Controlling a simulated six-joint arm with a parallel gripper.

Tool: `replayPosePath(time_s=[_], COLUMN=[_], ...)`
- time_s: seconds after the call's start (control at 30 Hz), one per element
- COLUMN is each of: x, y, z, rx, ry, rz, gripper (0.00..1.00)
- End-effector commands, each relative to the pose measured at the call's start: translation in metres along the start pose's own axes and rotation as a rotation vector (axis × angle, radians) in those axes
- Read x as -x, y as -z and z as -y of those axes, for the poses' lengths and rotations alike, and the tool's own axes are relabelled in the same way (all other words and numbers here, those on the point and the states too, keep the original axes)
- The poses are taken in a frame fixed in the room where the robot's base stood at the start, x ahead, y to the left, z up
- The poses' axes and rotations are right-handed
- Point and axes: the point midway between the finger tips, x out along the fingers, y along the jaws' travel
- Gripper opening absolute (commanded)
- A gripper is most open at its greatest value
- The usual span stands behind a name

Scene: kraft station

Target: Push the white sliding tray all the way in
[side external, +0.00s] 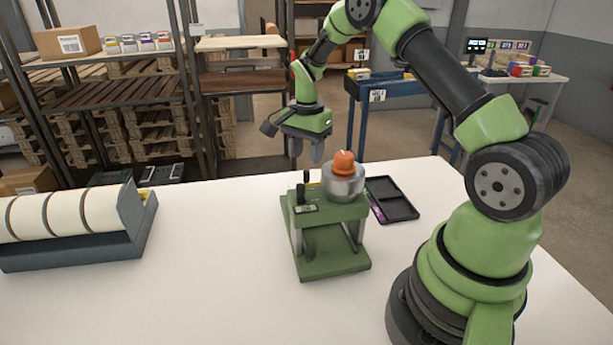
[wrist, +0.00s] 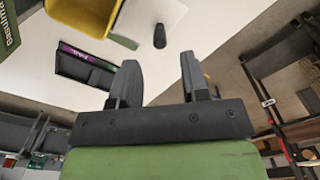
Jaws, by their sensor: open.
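I cannot make out a white sliding tray in either view. A green machine (side external: 330,245) stands on the white table, with a steel bowl (side external: 342,183) and an orange cap (side external: 343,163) on top. A black compartment tray (side external: 391,199) lies flat behind it to the right, and it shows with a purple label in the wrist view (wrist: 88,70). My gripper (side external: 307,162) is above the far side of the green machine, pointing down. In the wrist view my gripper (wrist: 159,66) is open, with nothing between its fingers.
A yellow part (wrist: 122,15) and a black knob (wrist: 160,36) show in the wrist view. A rack of white rolls (side external: 70,213) stands on the table's left. The white table (side external: 215,270) is clear between rack and machine. Shelves and a blue bench (side external: 400,88) stand behind.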

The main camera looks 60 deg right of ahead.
Motion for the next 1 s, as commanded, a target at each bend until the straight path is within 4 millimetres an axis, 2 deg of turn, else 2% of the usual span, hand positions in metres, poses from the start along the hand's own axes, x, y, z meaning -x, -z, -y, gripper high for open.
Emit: replayPosePath(time_s=[0.1, 0.3, 0.5, 0.73, 0.77, 0.9, 0.93, 1.0], x=[-0.025, -0.055, -0.067, -0.067, -0.067, -0.067, -0.067, -0.067], y=[-0.001, -0.001, -0.001, -0.001, -0.001, -0.001, -0.001, -0.001], z=[-0.001, 0.000, 0.000, 0.000, 0.000, 0.000, 0.000, 0.000], rx=[0.001, 0.002, 0.002, 0.002, 0.002, 0.003, 0.003, 0.003], ry=[-0.004, -0.002, 0.001, 0.001, 0.001, 0.001, 0.001, 0.001], rz=[0.003, 0.002, 0.001, 0.001, 0.001, 0.001, 0.001, 0.001], gripper=[0.42, 0.42, 0.42, 0.42, 0.37, 0.05, 0.00, 0.00])
